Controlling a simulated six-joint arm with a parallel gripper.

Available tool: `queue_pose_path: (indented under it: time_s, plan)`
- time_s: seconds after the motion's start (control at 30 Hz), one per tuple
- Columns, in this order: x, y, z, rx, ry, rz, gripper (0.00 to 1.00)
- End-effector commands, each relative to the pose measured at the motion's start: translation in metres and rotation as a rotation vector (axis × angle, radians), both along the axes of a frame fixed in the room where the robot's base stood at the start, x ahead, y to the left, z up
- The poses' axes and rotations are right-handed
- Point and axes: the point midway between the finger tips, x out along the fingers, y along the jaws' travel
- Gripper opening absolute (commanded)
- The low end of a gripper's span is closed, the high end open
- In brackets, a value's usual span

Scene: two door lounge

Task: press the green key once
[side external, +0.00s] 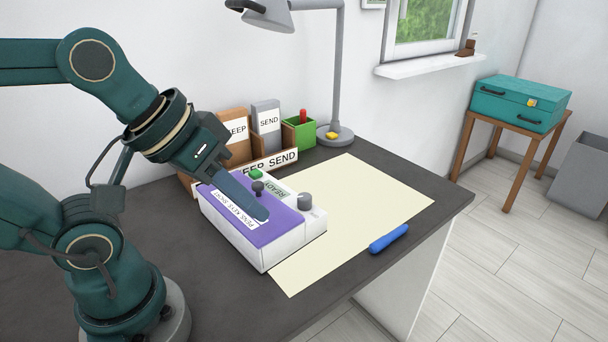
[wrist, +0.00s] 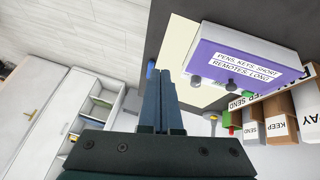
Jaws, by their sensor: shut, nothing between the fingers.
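A white box with a purple panel (side external: 262,236) stands on the desk. The green key (side external: 256,173) is at its back edge in the side view, beside a dark round knob (side external: 258,187) and the READY display. My gripper (side external: 263,216) is shut and empty. Its tip appears over the purple panel, in front of the green key in the side view; its height above the panel is unclear. The shut fingers (wrist: 163,75) point past the panel's left in the wrist view.
A KEEP/SEND organiser (side external: 273,163) and a green bin (side external: 300,131) stand behind the box. The lamp (side external: 338,80) rises at the back. A cream sheet (side external: 370,205) and a blue pen-like object (side external: 389,238) lie to the right.

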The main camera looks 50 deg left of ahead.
Motion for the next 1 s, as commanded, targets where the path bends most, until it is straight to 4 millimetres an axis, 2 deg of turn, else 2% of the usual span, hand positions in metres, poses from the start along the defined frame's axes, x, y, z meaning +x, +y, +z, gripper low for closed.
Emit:
queue_pose_path:
  time_s: [0.13, 0.23, 0.37, 0.5, 0.63, 0.8, 0.9, 1.0]
  plan:
    - [0.039, -0.008, 0.021, -0.299, 0.012, 0.277, 0.0]
    - [0.073, 0.005, 0.033, -0.513, 0.021, 0.52, 0.0]
    - [0.115, 0.043, 0.042, -0.758, 0.02, 0.833, 0.0]
    - [0.146, 0.102, 0.041, -0.983, -0.004, 1.15, 0.0]
    - [0.158, 0.16, 0.031, -1.144, -0.041, 1.399, 0.0]
    - [0.154, 0.224, 0.011, -1.272, -0.08, 1.635, 0.0]
    - [0.146, 0.247, -0.001, -1.3, -0.089, 1.716, 0.0]
    - [0.138, 0.259, -0.01, -1.305, -0.088, 1.762, 0.0]
